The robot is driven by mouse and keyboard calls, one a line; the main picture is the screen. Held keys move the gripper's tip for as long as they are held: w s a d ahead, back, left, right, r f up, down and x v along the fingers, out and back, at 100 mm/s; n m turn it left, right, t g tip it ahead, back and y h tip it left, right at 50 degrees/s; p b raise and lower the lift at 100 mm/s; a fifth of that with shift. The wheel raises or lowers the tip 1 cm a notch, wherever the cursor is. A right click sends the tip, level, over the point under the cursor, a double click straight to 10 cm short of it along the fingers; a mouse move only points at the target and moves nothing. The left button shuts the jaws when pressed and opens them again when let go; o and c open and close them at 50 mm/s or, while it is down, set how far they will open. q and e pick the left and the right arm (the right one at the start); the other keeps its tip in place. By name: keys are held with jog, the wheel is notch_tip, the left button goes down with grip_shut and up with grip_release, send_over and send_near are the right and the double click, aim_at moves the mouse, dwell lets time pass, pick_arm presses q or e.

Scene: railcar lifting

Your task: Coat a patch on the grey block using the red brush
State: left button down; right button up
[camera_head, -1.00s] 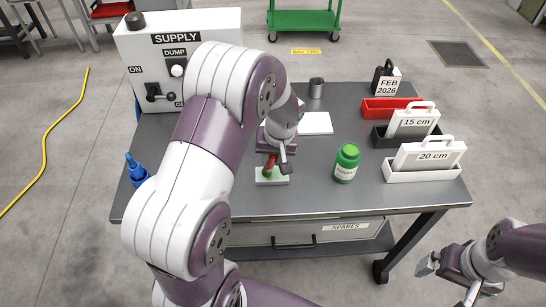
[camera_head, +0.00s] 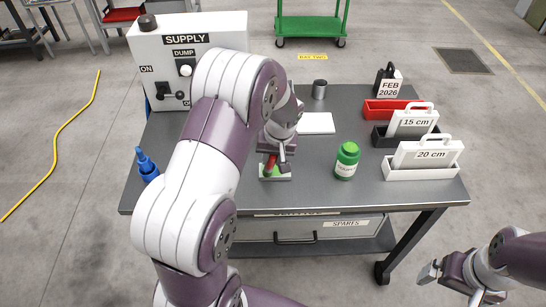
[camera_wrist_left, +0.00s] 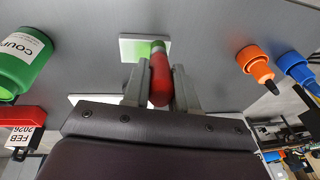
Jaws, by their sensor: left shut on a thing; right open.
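My left gripper (camera_head: 278,155) is shut on the red brush (camera_wrist_left: 160,88), whose handle stands between the fingers. The brush (camera_head: 269,163) points down at the small light grey block (camera_head: 284,177) on the table. In the left wrist view the brush's green end meets or hovers just over the block (camera_wrist_left: 130,48); I cannot tell which. Green shows on the block's top around the brush end, partly hidden by brush and fingers. A green bottle (camera_head: 346,163), labelled COUP… in the left wrist view (camera_wrist_left: 22,62), stands right of the block. My right gripper (camera_head: 440,281) is open and empty, off the table's front right.
The SUPPLY box (camera_head: 206,50) stands at the back left. Trays with labelled cases (camera_head: 425,173) line the right side. A white plate (camera_head: 317,123) and dark cup (camera_head: 320,89) lie behind.

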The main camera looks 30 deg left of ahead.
pick_arm(q)
jog(key=shift+a+p+v, duration=0.2)
jog(key=shift+p+v, duration=0.1)
jog(key=shift+v, duration=0.85)
jog(key=shift+w+r+p, duration=0.2)
jog(key=shift+r+p, duration=0.25)
jog(key=shift+r, duration=0.1)
jog(key=shift+w+r+p, duration=0.2)
jog(key=shift+r+p, duration=0.25)
jog(key=shift+r, duration=0.1)
jog(key=shift+a+p+v, duration=0.15)
jog(key=shift+p+v, duration=0.45)
jog(key=shift+v, duration=0.2)
jog(key=shift+a+p+v, duration=0.15)
jog(key=shift+p+v, duration=0.45)
jog(key=shift+v, duration=0.15)
jog(key=shift+w, duration=0.1)
